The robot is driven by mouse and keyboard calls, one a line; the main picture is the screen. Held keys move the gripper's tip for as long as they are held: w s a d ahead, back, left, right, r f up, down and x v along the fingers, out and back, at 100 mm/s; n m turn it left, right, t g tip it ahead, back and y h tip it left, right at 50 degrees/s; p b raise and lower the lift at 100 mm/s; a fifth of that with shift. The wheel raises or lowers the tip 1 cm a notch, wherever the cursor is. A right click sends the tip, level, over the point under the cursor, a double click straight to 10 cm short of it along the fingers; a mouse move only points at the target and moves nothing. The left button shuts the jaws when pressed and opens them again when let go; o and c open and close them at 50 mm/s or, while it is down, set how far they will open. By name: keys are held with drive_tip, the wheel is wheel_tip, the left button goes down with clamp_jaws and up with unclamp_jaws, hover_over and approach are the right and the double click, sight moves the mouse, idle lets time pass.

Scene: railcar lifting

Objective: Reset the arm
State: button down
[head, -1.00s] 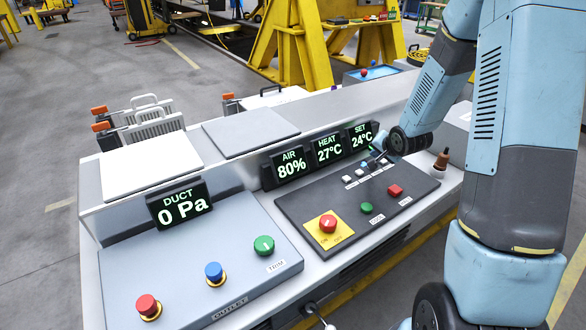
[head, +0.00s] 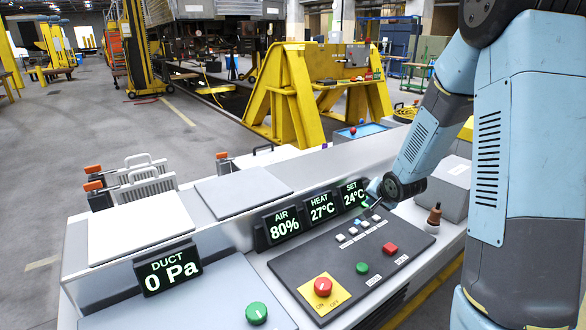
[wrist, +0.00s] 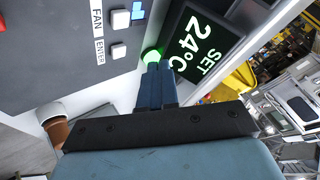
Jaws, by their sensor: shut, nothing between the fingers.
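My blue arm comes down on the right of the head view and reaches over the right end of the control console. My gripper (wrist: 155,78) is shut and empty in the wrist view, its two blue fingers side by side. The fingertips are close to a lit green round spot beside the SET display (wrist: 205,45), which reads 24°C; I cannot tell whether they touch. In the head view my gripper (head: 372,199) is small and partly hidden by the wrist, near the SET display (head: 352,194).
The console panel (head: 290,274) carries a red knob (head: 322,287) on a yellow plate, a green button (head: 362,268), a red button (head: 390,248) and several small switches. A brown-handled object (head: 434,214) stands right of it. A yellow stand (head: 290,95) is behind.

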drive_tip(key=s+d+r+n+g+h, duration=0.1)
drive_tip(key=s+d+r+n+h, duration=0.15)
drive_tip(key=s+r, duration=1.25)
drive_tip(key=s+a+r+n+g, duration=0.1)
drive_tip(key=s+r, duration=0.3)
drive_tip(key=s, duration=0.6)
drive_tip(key=s+a+r+n+g, duration=0.1)
drive_tip(key=s+r, duration=0.4)
drive_tip(key=s, duration=0.5)
drive_tip(key=shift+s+a+r+n+y, duration=0.2)
drive_tip(key=shift+s+a+n+y, duration=0.2)
drive_tip(key=shift+n, duration=0.65)
idle(2.6)
